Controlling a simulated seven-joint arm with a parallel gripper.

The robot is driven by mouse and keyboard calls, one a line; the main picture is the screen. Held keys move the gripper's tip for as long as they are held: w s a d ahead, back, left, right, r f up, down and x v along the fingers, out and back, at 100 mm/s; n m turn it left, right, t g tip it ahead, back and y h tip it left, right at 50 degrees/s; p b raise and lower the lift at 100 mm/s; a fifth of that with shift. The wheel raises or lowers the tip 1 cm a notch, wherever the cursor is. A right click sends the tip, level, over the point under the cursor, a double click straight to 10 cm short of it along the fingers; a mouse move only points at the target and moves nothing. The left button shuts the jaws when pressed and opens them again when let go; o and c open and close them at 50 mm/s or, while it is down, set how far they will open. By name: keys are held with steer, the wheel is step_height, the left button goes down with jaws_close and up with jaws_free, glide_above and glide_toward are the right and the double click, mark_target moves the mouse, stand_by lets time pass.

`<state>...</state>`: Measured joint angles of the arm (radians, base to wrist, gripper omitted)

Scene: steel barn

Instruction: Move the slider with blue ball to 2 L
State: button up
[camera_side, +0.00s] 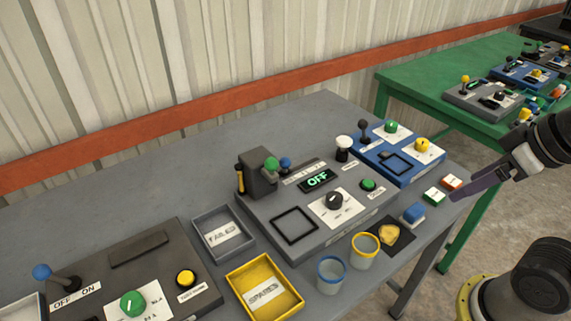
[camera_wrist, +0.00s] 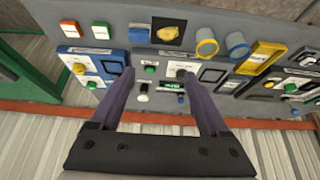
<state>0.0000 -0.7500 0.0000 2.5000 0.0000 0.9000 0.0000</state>
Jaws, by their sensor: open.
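A small blue ball (camera_side: 286,162) stands on a short stem at the back of the middle grey panel (camera_side: 270,225), just right of a green ball (camera_side: 271,163) on a dark block. A pale strip with small print lies beside it, too small to read. A blue spot in the wrist view (camera_wrist: 181,98), between my fingers, looks like the same ball. Another blue ball (camera_side: 42,271) tops a lever marked OFF and ON on the left panel. My gripper (camera_side: 474,190) is open and empty at the right, apart from the panels; its spread fingers show in the wrist view (camera_wrist: 158,75).
A white-topped knob (camera_side: 343,142) and a display reading OFF (camera_side: 317,179) are near the ball. A blue panel (camera_side: 385,160) stands at right. Trays marked FAILED (camera_side: 200,222) and SPARES (camera_side: 240,278), and two cups (camera_side: 331,280), stand nearby. A corrugated wall is behind.

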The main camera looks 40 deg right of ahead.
steer(key=shift+c, duration=0.9)
steer(key=w+a+r+n, duration=0.1)
steer(key=w+r+n, duration=0.5)
steer(key=w, duration=0.3)
steer(key=w+a+r+n, duration=0.2)
steer(key=w+r+n, duration=0.4)
steer(key=w, duration=0.4)
steer(key=n+g, duration=0.3)
steer(key=n, duration=0.1)
glide_above(287, 158)
steer(key=s, duration=0.3)
steer(key=s+f+x, duration=0.1)
steer(key=s+x, duration=0.2)
steer(key=x, duration=2.2)
steer(key=shift+w+a+f, duration=0.1)
steer(key=shift+w+f, duration=0.05)
steer(key=shift+f, duration=0.2)
